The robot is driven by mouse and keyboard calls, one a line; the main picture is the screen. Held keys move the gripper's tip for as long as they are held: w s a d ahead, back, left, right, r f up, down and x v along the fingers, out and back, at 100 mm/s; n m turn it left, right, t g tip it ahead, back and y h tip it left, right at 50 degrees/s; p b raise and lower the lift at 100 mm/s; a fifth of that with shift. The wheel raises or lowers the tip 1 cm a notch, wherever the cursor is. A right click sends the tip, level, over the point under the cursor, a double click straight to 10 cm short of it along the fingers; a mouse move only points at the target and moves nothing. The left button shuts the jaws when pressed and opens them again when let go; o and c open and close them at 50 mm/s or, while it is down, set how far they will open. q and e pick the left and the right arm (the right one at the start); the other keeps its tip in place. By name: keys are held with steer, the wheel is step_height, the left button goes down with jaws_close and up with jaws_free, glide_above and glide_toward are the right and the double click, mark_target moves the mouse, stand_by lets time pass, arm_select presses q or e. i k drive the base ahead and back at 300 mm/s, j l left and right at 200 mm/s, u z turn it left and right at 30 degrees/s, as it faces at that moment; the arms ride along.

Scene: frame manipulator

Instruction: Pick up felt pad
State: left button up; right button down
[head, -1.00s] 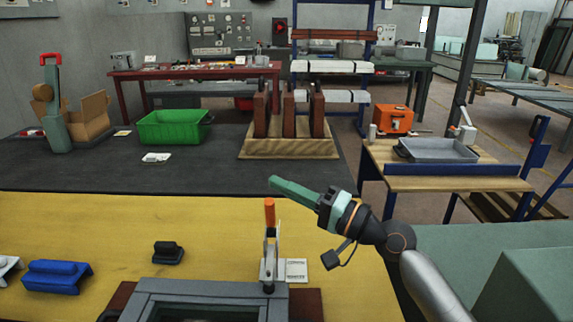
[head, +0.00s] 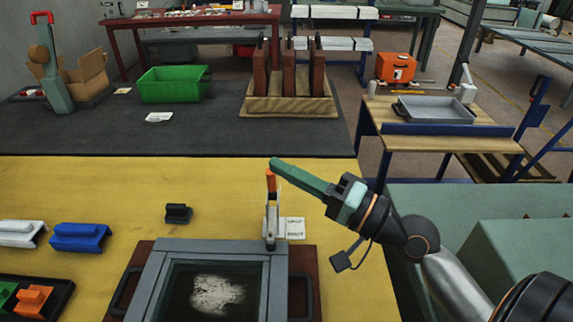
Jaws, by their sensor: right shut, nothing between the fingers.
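No object is plainly recognisable as the felt pad. A small dark block with a raised grip (head: 178,214) lies on the yellow tabletop and may be it. A grey frame (head: 210,255) sits on a reddish-brown base on the yellow table, with a pale mottled patch (head: 217,294) inside its dark opening. My right gripper (head: 276,164) comes in from the right, its green fingers shut and empty. In the picture its tips overlap the top of an orange-handled clamp (head: 271,181); contact cannot be told. My left gripper is not in view.
Blue (head: 80,237) and white (head: 18,233) blocks lie at left, above a black tray (head: 60,292) with green and orange pieces. A green bin (head: 174,85) and a wooden stand (head: 290,106) are on the dark mat behind. The yellow surface right of the clamp is mostly clear.

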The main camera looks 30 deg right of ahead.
mark_target(177, 213)
steer(key=k, duration=1)
